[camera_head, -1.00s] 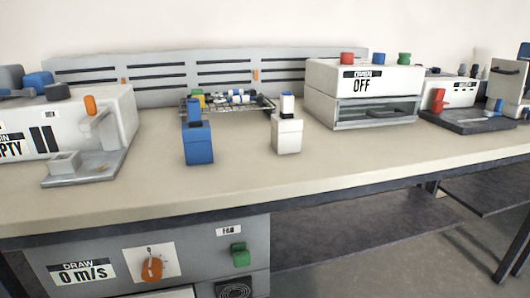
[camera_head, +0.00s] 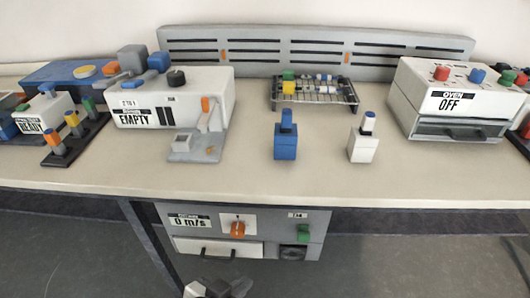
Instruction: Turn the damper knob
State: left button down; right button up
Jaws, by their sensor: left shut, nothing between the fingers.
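The orange knob (camera_head: 238,230), which looks like the damper knob, sits on a white plate on the grey unit (camera_head: 268,250) under the bench. A label left of it on the unit reads "0 m/s" (camera_head: 189,222). A green knob (camera_head: 303,233) is on the same unit, to the right, above a dark round vent. My left gripper (camera_head: 218,290) shows at the bottom edge, below the unit and apart from the orange knob. It is shut and empty, and partly cut off by the frame. My right gripper is not in view.
The bench top (camera_head: 330,185) overhangs the unit. A table leg (camera_head: 150,245) is left of the unit.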

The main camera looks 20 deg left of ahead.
aim_at(237, 231)
jog(key=u, duration=2.15)
jog(key=k, duration=0.4)
jog(key=z, duration=1.15)
